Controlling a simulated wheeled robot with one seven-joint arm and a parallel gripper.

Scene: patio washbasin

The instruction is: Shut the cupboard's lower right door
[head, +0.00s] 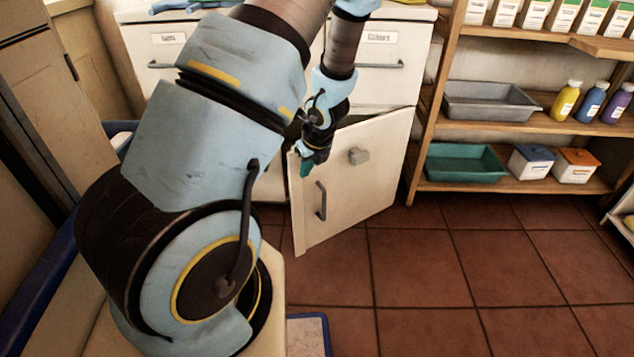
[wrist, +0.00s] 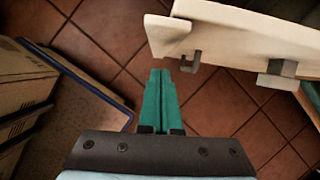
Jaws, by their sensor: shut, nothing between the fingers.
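The cupboard's lower right door (head: 345,205) stands partly open. Its free edge is at the left and swung out over the floor, and its right side meets the cupboard near the shelf unit. Its outer face shows a dark bar handle (head: 321,201) and a grey block (head: 358,155). My gripper (head: 306,168) is shut and empty, by the door's upper free corner. In the wrist view the teal fingers (wrist: 160,74) point past the door (wrist: 240,35), which lies ahead to the right. A gap shows between fingers and handle (wrist: 191,62); I cannot tell whether anything touches.
Wooden shelves (head: 432,100) with trays, bottles and boxes stand right of the door. Drawers (head: 380,75) above the door are closed. A blue-edged mat (head: 308,335) lies on the tiled floor. The floor (head: 420,260) in front of the door is clear. My arm hides the cupboard's left part.

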